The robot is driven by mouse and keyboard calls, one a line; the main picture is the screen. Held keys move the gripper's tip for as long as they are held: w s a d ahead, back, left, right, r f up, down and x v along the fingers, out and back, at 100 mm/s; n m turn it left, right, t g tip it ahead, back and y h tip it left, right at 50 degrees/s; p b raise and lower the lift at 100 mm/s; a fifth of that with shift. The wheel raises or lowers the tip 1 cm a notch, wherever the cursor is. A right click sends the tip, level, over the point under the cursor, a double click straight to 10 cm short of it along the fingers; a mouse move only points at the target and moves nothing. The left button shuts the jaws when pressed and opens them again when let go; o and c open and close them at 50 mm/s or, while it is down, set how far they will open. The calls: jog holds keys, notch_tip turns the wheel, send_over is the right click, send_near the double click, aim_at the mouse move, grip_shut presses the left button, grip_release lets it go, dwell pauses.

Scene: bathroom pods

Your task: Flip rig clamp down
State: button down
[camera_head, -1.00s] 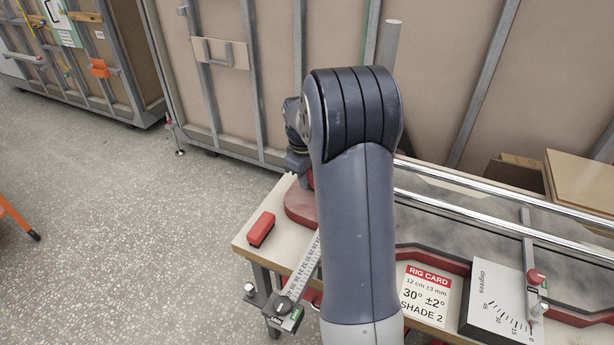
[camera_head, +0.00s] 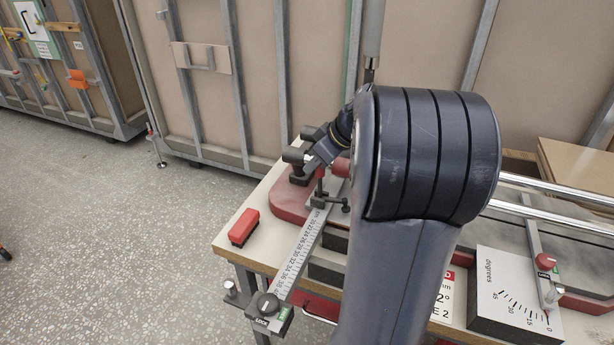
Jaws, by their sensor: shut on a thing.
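The rig stands on the bench with a red base (camera_head: 290,205) at its left end. The rig clamp (camera_head: 325,194), a small dark metal assembly, stands on this base above the top of the ruler. My gripper (camera_head: 300,174) is at the left end of the rig, low over the red base and right at the clamp. It is shut on a part of the clamp, though the fingertips are small and dark and the grip is partly hidden. My large grey arm covers the middle of the rig and whatever is right of the clamp.
A red block (camera_head: 244,227) lies on the bench's left corner. A ruler (camera_head: 300,255) slopes to a lock knob (camera_head: 268,305) beyond the front edge. A degree scale (camera_head: 508,290) and chrome rails (camera_head: 560,202) are right. A framed wall panel (camera_head: 270,80) stands behind. The floor left is clear.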

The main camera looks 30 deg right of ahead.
jog(key=shift+s+d+t+y+b, duration=0.75)
jog(key=shift+s+t+b, duration=0.15)
jog(key=shift+b, duration=1.3)
jog(key=c, duration=1.3)
grip_release()
jog(key=shift+o, duration=0.2)
jog(key=shift+s+r, duration=0.1)
jog(key=v, duration=1)
jog(key=shift+s+r, duration=0.15)
jog(key=shift+s, duration=0.1)
jog(key=shift+d, duration=0.15)
